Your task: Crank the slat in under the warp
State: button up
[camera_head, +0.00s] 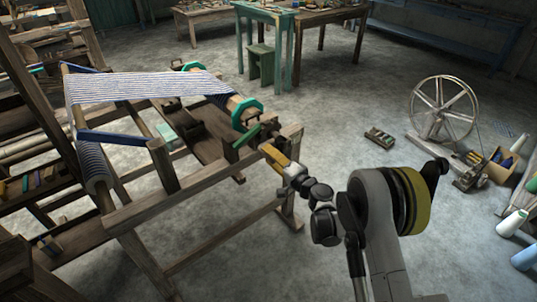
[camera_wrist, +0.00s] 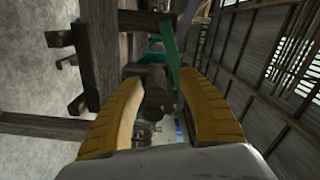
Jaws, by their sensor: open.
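The striped warp (camera_head: 145,87) stretches across the wooden handloom (camera_head: 190,196) in the head view. It runs to a beam at the right with green octagonal end discs (camera_head: 243,112). A green bar (camera_head: 247,137) sticks out at that end of the loom; it also shows beyond the fingers in the wrist view (camera_wrist: 173,62). My gripper (camera_head: 267,150) is at this near right corner, its yellow fingers open. In the wrist view the fingers (camera_wrist: 160,85) stand either side of a dark wooden part (camera_wrist: 150,83); contact cannot be told. A blue slat (camera_head: 112,138) lies below the warp's left part.
A spinning wheel (camera_head: 444,108) stands on the floor at the right, near yarn cones (camera_head: 511,222). A green stool (camera_head: 261,66) and tables (camera_head: 268,12) are at the back. The floor between the loom and the wheel is mostly clear.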

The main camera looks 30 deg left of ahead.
jog(key=v, duration=0.7)
jog(key=shift+d+r, duration=0.1)
jog(key=shift+d, duration=0.05)
jog(key=s+d+r+n+h, duration=0.25)
jog(key=d+r+h, duration=0.55)
jog(key=d+r, duration=1.25)
jog(key=s+d+f+h, duration=0.1)
jog(key=s+d+h, duration=0.3)
jog(key=s+d, duration=0.7)
jog(key=s+d+f+m+h, duration=0.1)
jog(key=s+d+h, duration=0.3)
jog(key=s+d, duration=0.8)
jog(key=d, duration=0.5)
jog(key=shift+d+f+h, duration=0.2)
jog(key=shift+f+h, duration=0.05)
jog(key=shift+h, duration=0.05)
